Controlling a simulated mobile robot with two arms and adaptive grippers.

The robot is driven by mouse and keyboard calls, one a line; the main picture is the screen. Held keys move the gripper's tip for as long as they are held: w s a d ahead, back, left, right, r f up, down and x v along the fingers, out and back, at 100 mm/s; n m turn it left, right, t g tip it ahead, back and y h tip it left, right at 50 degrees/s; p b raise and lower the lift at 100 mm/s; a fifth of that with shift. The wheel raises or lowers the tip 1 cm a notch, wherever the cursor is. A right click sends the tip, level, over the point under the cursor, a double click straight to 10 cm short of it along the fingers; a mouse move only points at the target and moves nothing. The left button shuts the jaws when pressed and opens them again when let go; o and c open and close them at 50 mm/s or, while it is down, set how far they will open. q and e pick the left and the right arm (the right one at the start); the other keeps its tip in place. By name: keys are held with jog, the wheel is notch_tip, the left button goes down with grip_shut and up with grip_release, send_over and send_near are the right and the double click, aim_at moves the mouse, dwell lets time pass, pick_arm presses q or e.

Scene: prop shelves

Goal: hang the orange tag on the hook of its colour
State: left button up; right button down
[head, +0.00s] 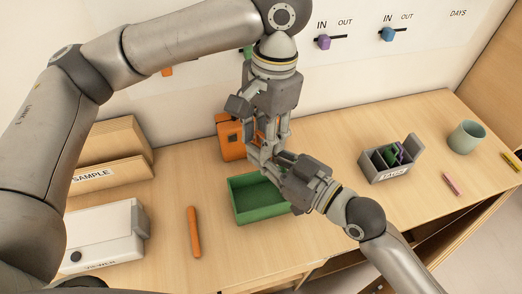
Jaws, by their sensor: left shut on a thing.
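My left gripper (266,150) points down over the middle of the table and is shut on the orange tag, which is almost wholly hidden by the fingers. My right gripper (272,167) comes in from the lower right, and its fingers meet or overlap the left fingertips in the picture. I cannot tell whether it is open or shut. The orange hook (166,71) on the wall shows just below my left arm, partly covered by it. A purple hook (324,43) and a blue hook (387,34) are further right; a green hook (246,53) is partly hidden.
A green tray (241,217) lies under the grippers, with an orange box-like object (229,140) behind it. A grey tag holder (389,176) and a cup (467,137) stand right. Files (110,172), a white box (108,232) and an orange stick (194,232) are left.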

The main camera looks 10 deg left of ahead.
pick_arm(q)
jog(key=shift+c, duration=1.3)
jog(key=o, duration=1)
jog(key=shift+r, duration=0.1)
